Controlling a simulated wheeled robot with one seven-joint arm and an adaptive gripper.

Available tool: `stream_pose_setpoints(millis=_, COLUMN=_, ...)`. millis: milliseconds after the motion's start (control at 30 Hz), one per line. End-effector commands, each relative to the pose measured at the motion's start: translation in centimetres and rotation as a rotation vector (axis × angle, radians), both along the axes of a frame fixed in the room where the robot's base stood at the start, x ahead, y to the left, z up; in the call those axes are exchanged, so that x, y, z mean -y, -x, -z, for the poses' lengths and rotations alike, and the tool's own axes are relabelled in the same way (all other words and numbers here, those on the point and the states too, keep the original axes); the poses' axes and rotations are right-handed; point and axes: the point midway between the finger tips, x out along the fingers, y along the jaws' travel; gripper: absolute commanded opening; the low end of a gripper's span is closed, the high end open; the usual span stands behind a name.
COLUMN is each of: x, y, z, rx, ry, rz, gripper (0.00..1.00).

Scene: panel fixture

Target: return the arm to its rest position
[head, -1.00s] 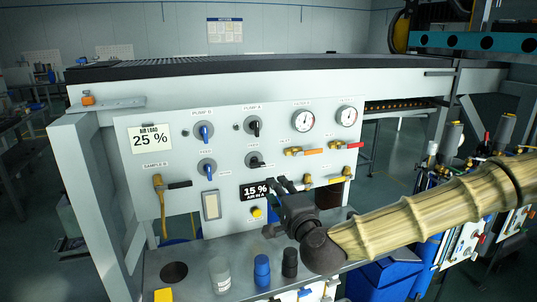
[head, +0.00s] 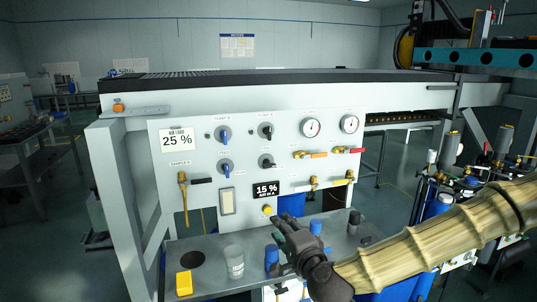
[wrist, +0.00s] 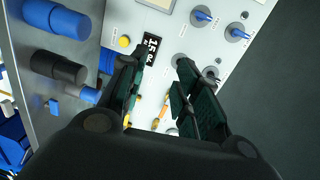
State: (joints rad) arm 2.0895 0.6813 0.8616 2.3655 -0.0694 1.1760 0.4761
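My gripper (head: 281,228) is in front of the panel, over the shelf, low in the head view. Its dark fingers point up toward the panel. In the wrist view my gripper (wrist: 160,72) is open, with a clear gap between the two fingers and nothing held. My arm (head: 440,235) reaches in from the right in its ribbed tan cover. The panel (head: 245,150) carries several knobs, gauges and valves, and a black 15 % display (head: 266,189). The gripper appears apart from the panel controls.
On the shelf (head: 212,245) stand a clear jar (head: 235,264), a blue bottle (head: 271,259), a dark bottle (head: 354,222) and a yellow block (head: 184,283). The gripper is close to the bottles in the picture. Coloured cylinders (head: 440,205) stand at the right.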

Motion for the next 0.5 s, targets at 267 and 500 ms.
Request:
stream_pose_setpoints(millis=267, x=-1.5, y=2.4, z=7.5, rx=-0.104, ry=0.134, rz=-0.078, gripper=0.32)
stream_pose_setpoints(millis=500, x=-1.9, y=7.7, z=18.6, rx=-0.264, ry=0.345, rz=-0.207, gripper=0.32)
